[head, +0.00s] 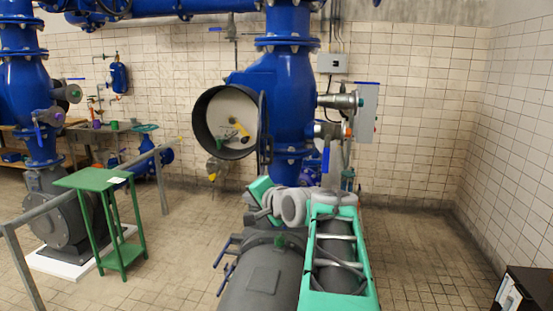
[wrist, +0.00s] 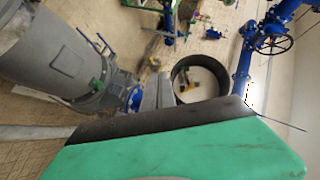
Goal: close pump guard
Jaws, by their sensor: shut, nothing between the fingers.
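The pump guard is a round, dark-rimmed housing (head: 226,122) on the front of the central blue pump casing. Its round mouth faces me and is open, showing a pale interior with yellow and dark parts. A thin dark panel (head: 263,135), seen nearly edge-on, stands out at its right rim. The housing also shows in the wrist view (wrist: 200,78), beyond my gripper. My green gripper (head: 262,188) is below and slightly right of the housing, apart from it; it is shut and empty. Its green and black body fills the bottom of the wrist view, and its fingertips are not clear.
A grey motor (head: 262,280) lies low in front, beside my arm. A green side table (head: 97,180) and a grey railing (head: 60,200) stand at the left. A grey control box (head: 366,110) is right of the pump.

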